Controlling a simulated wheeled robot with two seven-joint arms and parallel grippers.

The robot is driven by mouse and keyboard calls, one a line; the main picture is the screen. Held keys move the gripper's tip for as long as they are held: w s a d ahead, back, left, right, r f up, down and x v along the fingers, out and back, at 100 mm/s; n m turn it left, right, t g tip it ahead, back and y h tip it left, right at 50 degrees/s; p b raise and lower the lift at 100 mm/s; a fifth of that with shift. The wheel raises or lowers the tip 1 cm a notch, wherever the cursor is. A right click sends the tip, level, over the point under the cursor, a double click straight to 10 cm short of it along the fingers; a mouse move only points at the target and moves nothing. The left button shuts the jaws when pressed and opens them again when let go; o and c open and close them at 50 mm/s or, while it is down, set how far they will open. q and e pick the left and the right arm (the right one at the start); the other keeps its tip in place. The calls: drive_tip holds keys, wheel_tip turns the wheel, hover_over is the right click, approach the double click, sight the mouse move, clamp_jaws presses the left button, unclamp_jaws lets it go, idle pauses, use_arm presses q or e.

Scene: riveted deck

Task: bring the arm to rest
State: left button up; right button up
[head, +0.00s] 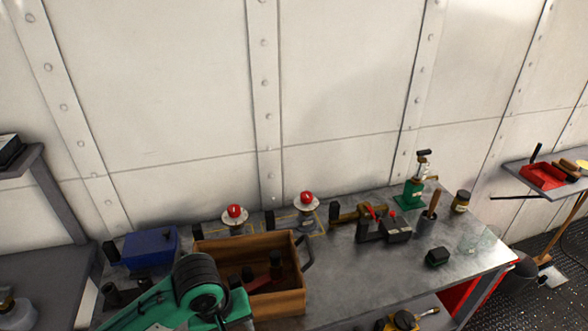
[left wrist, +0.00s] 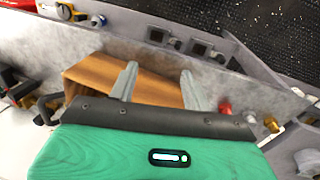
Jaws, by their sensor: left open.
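My left arm, green with black joints (head: 198,284), comes up from the bottom of the head view, just in front of the wooden box's left end. In the left wrist view my left gripper (left wrist: 158,82) has its two grey fingers well apart, with nothing seen between them but the wooden box's side behind. I cannot tell how large the gap to the box is. In the head view the fingertips are not clearly seen. My right gripper is in neither view.
The open wooden box (head: 222,243) holds dark and red items. A blue box (head: 150,248) stands left of it; two red-topped fittings (head: 235,214) stand behind. A small vise-like tool (head: 383,226), a green jack (head: 411,193) and a dark green block (head: 437,257) stand right.

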use_arm(q)
drive_tip(key=s+a+f+m+t+y, duration=0.1)
drive_tip(key=s+a+f+m+t, duration=0.2)
drive_tip(key=s+a+f+m, duration=0.55)
drive_tip(key=s+a+f+n+g, duration=0.1)
drive_tip(key=s+f, duration=0.2)
drive_tip(key=f, duration=1.2)
drive_tip(key=s+a+f+n+g, duration=0.1)
drive_tip(key=s+f, duration=0.1)
drive_tip(key=f, duration=1.4)
drive_tip(key=s+a+f, duration=0.1)
drive_tip(key=s+f, duration=0.8)
drive_tip(key=f, duration=0.1)
drive_tip(key=s+a+f, duration=0.2)
drive_tip(key=s+f, duration=0.7)
drive_tip(key=s, duration=0.1)
drive_tip(key=shift+s+a+f+g+y, duration=0.25)
drive_tip(key=shift+f+g+y, duration=0.15)
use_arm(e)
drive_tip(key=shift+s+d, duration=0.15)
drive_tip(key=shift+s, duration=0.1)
